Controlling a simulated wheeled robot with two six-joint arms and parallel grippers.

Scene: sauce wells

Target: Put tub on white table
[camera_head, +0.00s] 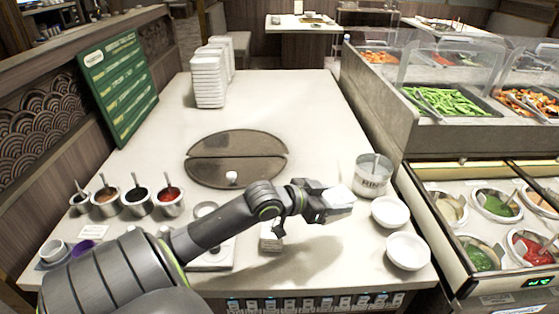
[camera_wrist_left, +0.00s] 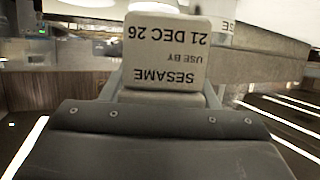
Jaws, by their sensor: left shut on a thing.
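My left gripper (camera_head: 328,202) is shut on a small white tub (camera_head: 339,195). It holds the tub above the front right part of the pale counter, close to a bin and a white bowl. In the left wrist view the tub (camera_wrist_left: 165,52) sits between the two fingers, and its label reads SESAME, USE BY, 21 DEC 26, upside down. The white table top (camera_head: 290,105) stretches from the front to the back. My right gripper is not in view.
The bin (camera_head: 373,183) and two white bowls (camera_head: 390,212) (camera_head: 408,251) stand at the right edge. Several metal sauce pots (camera_head: 137,201) are at left. A dark round plate (camera_head: 236,157) lies mid-counter. White stacked containers (camera_head: 209,80) stand behind. Clear room lies behind the plate.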

